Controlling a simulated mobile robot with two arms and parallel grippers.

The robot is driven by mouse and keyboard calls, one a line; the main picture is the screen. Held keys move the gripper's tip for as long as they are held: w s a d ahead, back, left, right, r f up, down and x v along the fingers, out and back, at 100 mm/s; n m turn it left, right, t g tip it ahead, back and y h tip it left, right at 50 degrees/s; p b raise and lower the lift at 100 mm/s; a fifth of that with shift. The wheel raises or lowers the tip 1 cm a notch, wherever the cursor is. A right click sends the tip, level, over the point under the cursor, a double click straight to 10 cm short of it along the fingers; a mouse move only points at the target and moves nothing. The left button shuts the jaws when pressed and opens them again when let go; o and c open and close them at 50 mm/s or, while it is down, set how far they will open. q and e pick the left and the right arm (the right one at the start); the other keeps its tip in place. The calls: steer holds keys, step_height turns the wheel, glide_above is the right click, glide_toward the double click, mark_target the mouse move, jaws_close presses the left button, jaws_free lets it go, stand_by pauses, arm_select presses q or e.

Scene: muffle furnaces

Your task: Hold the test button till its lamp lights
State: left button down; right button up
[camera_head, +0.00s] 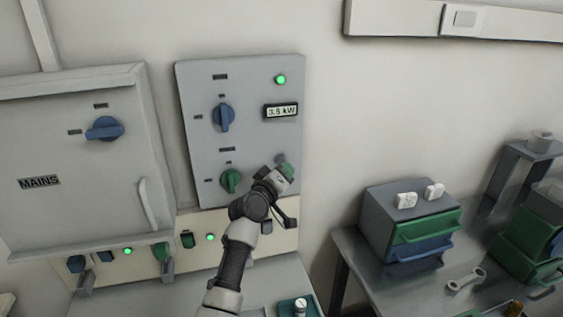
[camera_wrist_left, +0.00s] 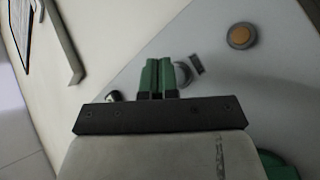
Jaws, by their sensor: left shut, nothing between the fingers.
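The grey control panel (camera_head: 245,142) hangs on the wall. My left gripper (camera_head: 285,168) is at its lower right, shut and empty, with green fingertips. In the left wrist view the closed fingers (camera_wrist_left: 160,76) point at the panel and partly cover a round grey part (camera_wrist_left: 183,74) beside a small dark label, probably the test button. I cannot tell whether the fingertips touch it. A round amber part with a grey rim (camera_wrist_left: 241,36), possibly the lamp, sits up and right of it and looks dull. My right gripper is not in view.
The panel also has a lit green lamp (camera_head: 280,79), a 3.5 kW display (camera_head: 281,111), a blue knob (camera_head: 224,117) and a green knob (camera_head: 230,180). A MAINS cabinet (camera_head: 80,190) stands left. A drawer box (camera_head: 410,222) stands on the right-hand table.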

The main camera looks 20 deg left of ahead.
arm_select(q)
steer(key=shift+w+a+b, duration=0.25)
steer(key=shift+w+b, duration=0.05)
steer(key=shift+w, duration=0.1)
steer(key=shift+w+a+b, duration=0.25)
steer(key=shift+w+b, duration=0.1)
steer(key=shift+b, duration=0.1)
stand_by(0.7)
stand_by(0.4)
steer(key=shift+s+d+p, duration=0.45)
steer(key=shift+s+p, duration=0.35)
